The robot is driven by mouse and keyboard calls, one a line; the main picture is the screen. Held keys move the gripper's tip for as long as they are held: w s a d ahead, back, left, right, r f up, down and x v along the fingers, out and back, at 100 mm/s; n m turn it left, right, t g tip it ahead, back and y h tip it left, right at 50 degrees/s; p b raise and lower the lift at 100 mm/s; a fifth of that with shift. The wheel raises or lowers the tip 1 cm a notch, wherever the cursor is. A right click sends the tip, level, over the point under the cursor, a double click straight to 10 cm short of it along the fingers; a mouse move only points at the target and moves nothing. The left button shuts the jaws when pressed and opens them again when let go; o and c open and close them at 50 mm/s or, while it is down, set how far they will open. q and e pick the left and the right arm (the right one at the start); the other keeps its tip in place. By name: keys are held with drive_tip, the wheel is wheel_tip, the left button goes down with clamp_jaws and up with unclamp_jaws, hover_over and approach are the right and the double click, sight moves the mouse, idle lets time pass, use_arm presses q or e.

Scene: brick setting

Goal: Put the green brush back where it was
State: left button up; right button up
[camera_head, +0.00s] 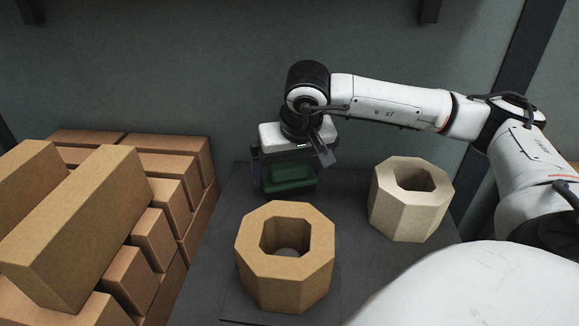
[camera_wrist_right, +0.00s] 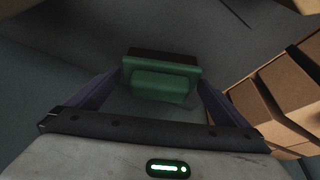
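The green brush (camera_head: 290,177) is a green block with a dark part, low over the grey board behind the orange-brown octagonal block. My right gripper (camera_head: 287,180) points down at it. In the right wrist view the brush (camera_wrist_right: 163,82) sits centred between the two fingers of this gripper (camera_wrist_right: 161,80). The fingers meet its two ends with no clear gap, so the gripper looks shut on it. I cannot tell whether the underside of the brush touches the board. My left gripper is not in view.
An orange-brown hollow octagonal block (camera_head: 285,287) stands in front of the brush. A pale hollow octagonal block (camera_head: 410,222) stands to the right on the grey board (camera_head: 350,232). Stacked brown bricks (camera_head: 172,180) fill the left. A grey wall (camera_head: 200,70) is behind.

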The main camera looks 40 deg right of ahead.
drive_tip(key=shift+r, duration=0.55)
drive_tip(key=p+v, duration=0.2)
drive_tip(key=v, duration=0.9)
drive_tip(key=shift+p, duration=0.3)
drive_tip(key=shift+s+r, duration=0.1)
drive_tip(key=shift+s, duration=0.1)
